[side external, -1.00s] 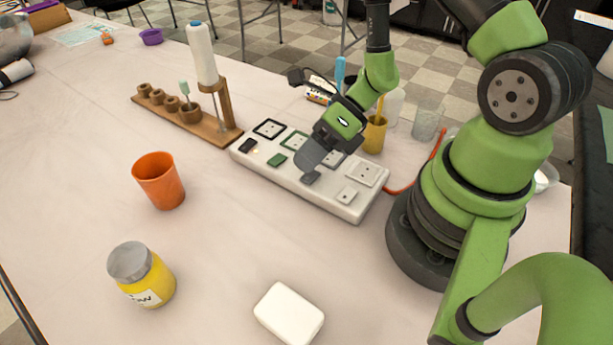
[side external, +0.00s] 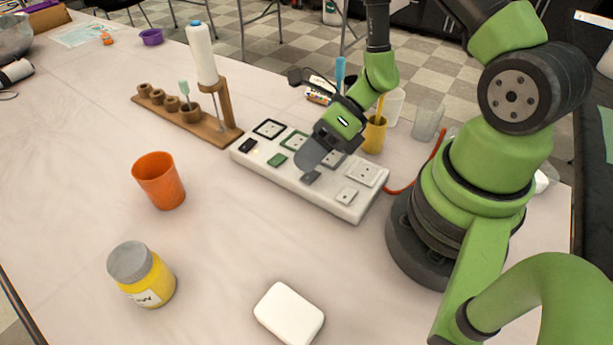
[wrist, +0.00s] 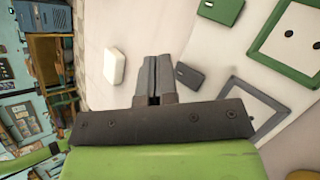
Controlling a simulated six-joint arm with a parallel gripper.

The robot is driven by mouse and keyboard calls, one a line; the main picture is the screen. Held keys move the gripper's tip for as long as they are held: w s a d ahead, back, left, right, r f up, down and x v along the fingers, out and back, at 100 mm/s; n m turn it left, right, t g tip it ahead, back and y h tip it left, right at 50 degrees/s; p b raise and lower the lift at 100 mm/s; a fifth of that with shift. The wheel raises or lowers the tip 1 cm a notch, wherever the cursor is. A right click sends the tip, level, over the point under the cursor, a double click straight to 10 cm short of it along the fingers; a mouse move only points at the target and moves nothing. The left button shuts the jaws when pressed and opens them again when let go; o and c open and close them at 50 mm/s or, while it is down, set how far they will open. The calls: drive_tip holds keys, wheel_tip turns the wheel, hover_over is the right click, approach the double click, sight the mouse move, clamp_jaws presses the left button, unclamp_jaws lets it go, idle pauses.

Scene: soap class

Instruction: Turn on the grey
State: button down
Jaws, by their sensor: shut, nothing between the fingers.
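The white power strip (side external: 250,169) lies on the table with several sockets and coloured switches. Its grey switch (side external: 311,177) sits near the front edge, in front of the grey-framed socket (side external: 337,161); the switch also shows in the wrist view (wrist: 190,75). My gripper (side external: 306,164) is shut and empty, pointing down over the strip just behind the grey switch in the side view. In the wrist view the closed fingertips (wrist: 155,62) appear just left of the switch. Whether they touch the strip or switch, I cannot tell.
The strip also has a black switch (side external: 247,145), a green switch (side external: 277,160) and a white switch (side external: 347,196). An orange cup (side external: 160,182), yellow jar (side external: 142,275) and white block (side external: 289,313) stand apart in front. A yellow cup (side external: 374,137) is close behind my gripper.

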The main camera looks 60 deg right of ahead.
drive_tip(key=shift+f, duration=0.2)
idle(0.6)
drive_tip(key=shift+f, duration=0.25)
drive_tip(key=shift+a+f, duration=0.1)
drive_tip(key=shift+f, duration=0.15)
idle(0.5)
idle(0.4)
drive_tip(key=shift+r, duration=0.7)
drive_tip(key=shift+r, duration=0.1)
drive_tip(key=shift+d+r, duration=0.2)
drive_tip(key=shift+r, duration=1)
drive_tip(key=shift+d+r, duration=0.2)
drive_tip(key=shift+r, duration=1)
